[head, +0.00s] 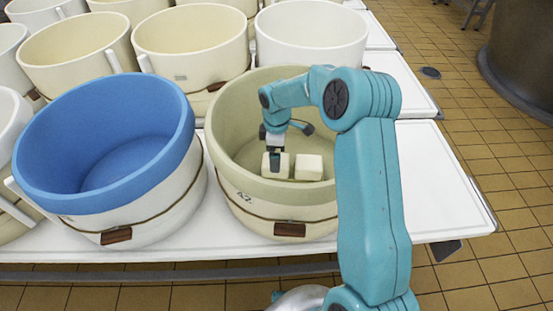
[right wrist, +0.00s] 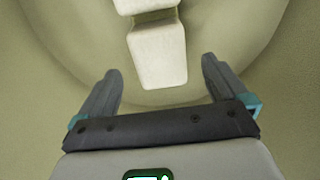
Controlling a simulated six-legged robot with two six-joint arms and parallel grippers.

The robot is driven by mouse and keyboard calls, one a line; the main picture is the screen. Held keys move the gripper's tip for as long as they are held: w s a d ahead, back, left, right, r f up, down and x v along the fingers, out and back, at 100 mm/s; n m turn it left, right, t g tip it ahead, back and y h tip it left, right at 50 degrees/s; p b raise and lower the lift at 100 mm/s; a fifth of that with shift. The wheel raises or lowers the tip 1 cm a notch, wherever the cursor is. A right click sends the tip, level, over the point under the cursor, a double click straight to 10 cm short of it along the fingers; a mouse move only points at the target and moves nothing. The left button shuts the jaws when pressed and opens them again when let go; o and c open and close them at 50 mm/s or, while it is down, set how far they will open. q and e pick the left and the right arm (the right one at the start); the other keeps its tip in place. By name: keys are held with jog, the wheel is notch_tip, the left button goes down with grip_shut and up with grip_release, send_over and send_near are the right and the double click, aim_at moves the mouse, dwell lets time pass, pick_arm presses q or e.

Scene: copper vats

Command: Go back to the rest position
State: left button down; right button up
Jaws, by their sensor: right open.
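My right gripper (head: 275,160) reaches down inside the beige-green vat (head: 232,130) at the front of the table. In the right wrist view the right gripper (right wrist: 162,85) has its two fingers spread wide, with nothing held between them. Two cream blocks lie in the bottom of that vat: the left block (head: 284,168) is right at the gripper, partly hidden behind it, and the right block (head: 309,167) lies beside it. In the right wrist view a pale block (right wrist: 157,55) lies just beyond the open fingertips, with part of another block (right wrist: 146,5) behind it. My left gripper is not in view.
A vat with a blue rim (head: 105,190) stands tilted to the left. Cream vats (head: 190,35) and a white vat (head: 310,40) stand behind. The white table (head: 440,190) is bare at the right. Tiled floor (head: 500,160) lies beyond, with a large dark vessel (head: 520,50).

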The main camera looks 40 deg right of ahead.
notch_tip(320, 180, up, 11)
jog(key=p, duration=0.1)
